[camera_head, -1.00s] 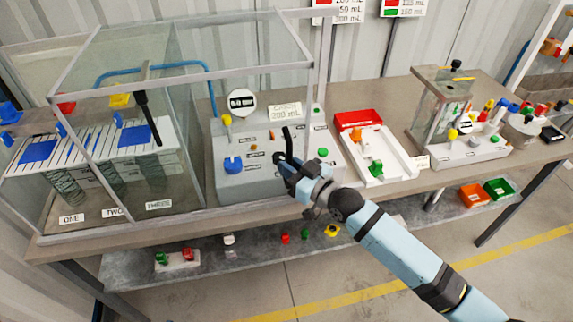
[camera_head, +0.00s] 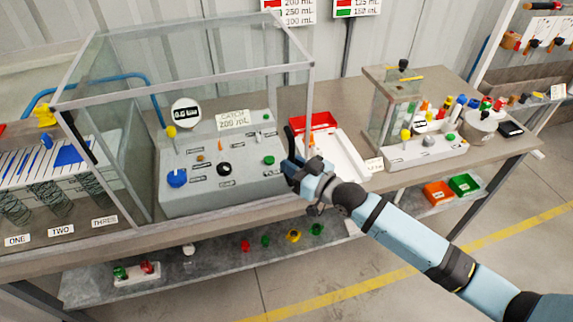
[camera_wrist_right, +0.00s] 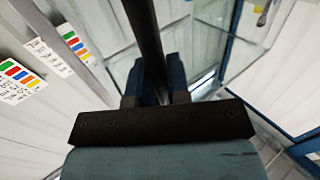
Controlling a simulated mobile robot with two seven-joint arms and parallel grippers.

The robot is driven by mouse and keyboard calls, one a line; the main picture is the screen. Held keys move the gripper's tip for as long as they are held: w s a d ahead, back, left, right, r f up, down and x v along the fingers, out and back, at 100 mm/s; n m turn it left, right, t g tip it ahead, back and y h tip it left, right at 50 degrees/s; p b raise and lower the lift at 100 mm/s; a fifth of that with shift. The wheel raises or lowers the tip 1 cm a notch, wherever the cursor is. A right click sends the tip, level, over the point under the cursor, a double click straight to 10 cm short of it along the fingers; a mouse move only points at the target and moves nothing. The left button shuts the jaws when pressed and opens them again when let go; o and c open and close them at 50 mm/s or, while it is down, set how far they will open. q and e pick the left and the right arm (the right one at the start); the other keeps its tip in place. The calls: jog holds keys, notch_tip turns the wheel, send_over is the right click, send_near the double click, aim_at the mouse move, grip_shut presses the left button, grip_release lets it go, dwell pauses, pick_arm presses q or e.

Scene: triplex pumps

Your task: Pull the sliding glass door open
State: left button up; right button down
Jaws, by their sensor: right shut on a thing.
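The glass door is a clear panel in a grey frame (camera_head: 185,85) and stands in front of the grey control box on the bench. A thin dark upright handle (camera_head: 290,140) shows near its right end. My right gripper (camera_head: 296,168) is at this handle, shut on it, in front of the box's right side. In the right wrist view a black bar (camera_wrist_right: 147,45) runs up between the two dark fingers (camera_wrist_right: 155,85). The exact contact is hidden by the gripper body. My left gripper is in neither view.
A red and white tray (camera_head: 340,155) lies just right of the gripper. A smaller glass pump unit (camera_head: 395,105) stands further right. A lower shelf (camera_head: 215,265) holds small coloured parts. The floor in front (camera_head: 400,285) is clear.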

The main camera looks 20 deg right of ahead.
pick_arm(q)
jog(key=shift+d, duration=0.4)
pick_arm(e)
jog(key=shift+d, duration=0.75)
jog(key=c, duration=1.1)
grip_release()
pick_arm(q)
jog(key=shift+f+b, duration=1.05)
pick_arm(e)
jog(key=v, duration=1.3)
jog(key=shift+s+d, duration=0.2)
jog(key=shift+s, duration=0.15)
